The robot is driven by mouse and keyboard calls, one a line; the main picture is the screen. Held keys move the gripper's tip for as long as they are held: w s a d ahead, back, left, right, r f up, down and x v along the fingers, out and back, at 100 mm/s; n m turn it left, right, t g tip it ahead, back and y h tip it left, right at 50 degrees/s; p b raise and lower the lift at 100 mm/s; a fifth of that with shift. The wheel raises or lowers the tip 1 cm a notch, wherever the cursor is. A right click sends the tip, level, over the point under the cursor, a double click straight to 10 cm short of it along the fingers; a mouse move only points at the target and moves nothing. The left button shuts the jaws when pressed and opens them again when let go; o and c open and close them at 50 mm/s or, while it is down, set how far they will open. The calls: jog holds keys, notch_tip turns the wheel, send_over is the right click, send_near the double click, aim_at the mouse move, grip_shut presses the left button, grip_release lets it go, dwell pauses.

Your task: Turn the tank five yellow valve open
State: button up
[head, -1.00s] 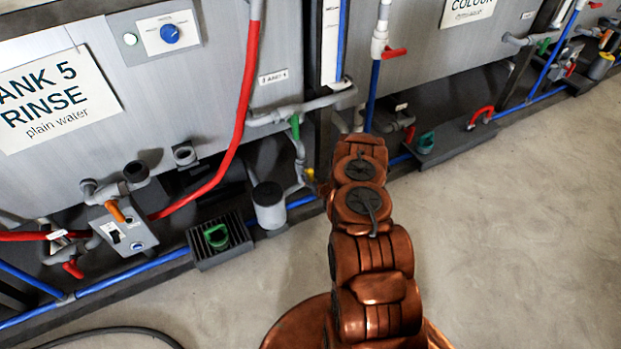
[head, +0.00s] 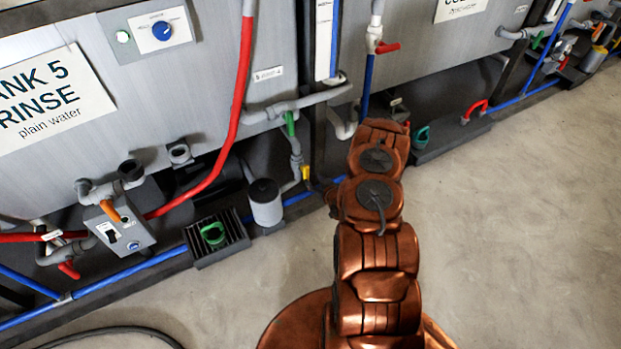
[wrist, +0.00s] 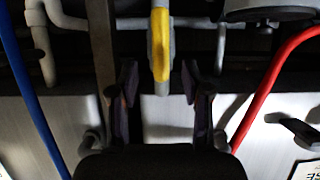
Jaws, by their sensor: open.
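The yellow valve (head: 305,172) is small in the head view, low on the grey pipe beside the grey canister under tank 5. In the wrist view its yellow lever (wrist: 160,45) lies lengthwise along a pale pipe. My gripper (wrist: 158,80) is open, with one dark finger on each side of the lever's line. The lever shows in the gap, just beyond the fingertips, and I see no contact. In the head view my copper arm hides most of the gripper.
A green-handled valve (head: 290,123) sits above on the same pipework. A grey canister (head: 265,203) stands left of the yellow valve. A red hose (wrist: 275,85) and a blue pipe (wrist: 28,90) flank the gripper in the wrist view. Open floor (head: 520,230) lies right.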

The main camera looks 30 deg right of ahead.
jog(key=shift+v, duration=2.2)
jog(key=shift+r, duration=0.1)
jog(key=w+a+r+n+g+y, duration=0.1)
jog(key=w+a+r+g, duration=0.15)
jog(key=r, duration=0.25)
jog(key=w+a+r+n+g, duration=0.1)
jog(key=a+r+g, duration=0.2)
jog(key=r, duration=0.2)
jog(key=s+a+r+g, duration=0.2)
jog(key=s+a+r, duration=0.15)
jog(key=r, duration=0.25)
jog(key=s+a+r+g, duration=0.2)
jog(key=s+a+r, duration=0.15)
jog(key=r, duration=0.25)
jog(key=s+a+r+g, duration=0.2)
jog(key=s+a+r, duration=0.35)
jog(key=s, duration=0.55)
jog(key=s+a+r+m+g, duration=0.15)
jog(key=s+a+r, duration=0.25)
jog(key=s+r, duration=0.45)
jog(key=s+a+r+g, duration=0.3)
jog(key=s+a+r, duration=0.2)
jog(key=s, duration=0.7)
notch_tip(320, 180, up, 25)
jog(key=s+p, duration=0.1)
jog(key=p, duration=2.3)
jog(key=shift+s+a+r+t, duration=0.2)
jog(key=shift+s+t, duration=0.1)
jog(key=shift+s, duration=0.1)
